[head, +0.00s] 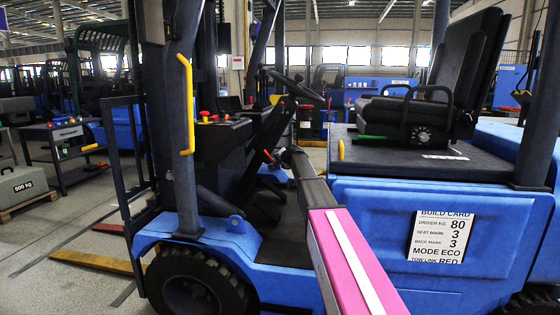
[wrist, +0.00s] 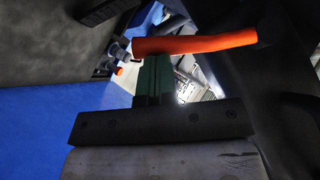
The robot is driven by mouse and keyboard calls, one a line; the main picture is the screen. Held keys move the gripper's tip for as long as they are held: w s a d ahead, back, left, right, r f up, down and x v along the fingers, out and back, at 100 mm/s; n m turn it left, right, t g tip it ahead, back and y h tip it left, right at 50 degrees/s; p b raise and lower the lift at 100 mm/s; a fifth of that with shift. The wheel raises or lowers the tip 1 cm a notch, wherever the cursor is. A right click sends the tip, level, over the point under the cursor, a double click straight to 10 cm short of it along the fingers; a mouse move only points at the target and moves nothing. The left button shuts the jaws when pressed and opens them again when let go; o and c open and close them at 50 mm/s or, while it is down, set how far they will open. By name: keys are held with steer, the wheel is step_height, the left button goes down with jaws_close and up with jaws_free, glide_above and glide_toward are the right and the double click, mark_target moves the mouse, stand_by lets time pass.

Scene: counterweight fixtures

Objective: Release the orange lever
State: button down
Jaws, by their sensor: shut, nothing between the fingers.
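The orange lever (wrist: 195,43) runs nearly level across the upper middle of the wrist view, its right end against a dark mount. My gripper (wrist: 152,60) shows as green fingers closed together, with nothing between them. The fingertips are just below the left part of the lever in the picture; I cannot tell whether they touch it. In the head view, my arm reaches into the blue forklift's cab, and a small orange-red lever end (head: 268,156) shows just left of my wrist. The fingertips are hidden there.
The seat (head: 420,110) stands right of my arm, with a green lever (head: 370,137) and a yellow lever (head: 341,150) near its base. A yellow grab handle (head: 187,105) is on the left post. A build card (head: 440,236) is on the blue side panel (head: 370,215).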

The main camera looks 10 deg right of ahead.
steer(key=shift+m+t+y, duration=0.3)
steer(key=shift+y, duration=0.2)
steer(key=shift+w+a+f, duration=0.25)
steer(key=shift+a+f, duration=0.4)
steer(key=shift+a, duration=0.05)
steer(key=shift+w+a+f, duration=0.2)
steer(key=shift+a+f, duration=0.4)
steer(key=shift+a, duration=0.1)
steer(key=shift+w+a+f, duration=0.25)
steer(key=shift+a+f, duration=0.4)
steer(key=shift+a, duration=0.05)
steer(key=shift+a+f, duration=0.1)
steer(key=shift+a, duration=0.05)
steer(key=v, duration=1.1)
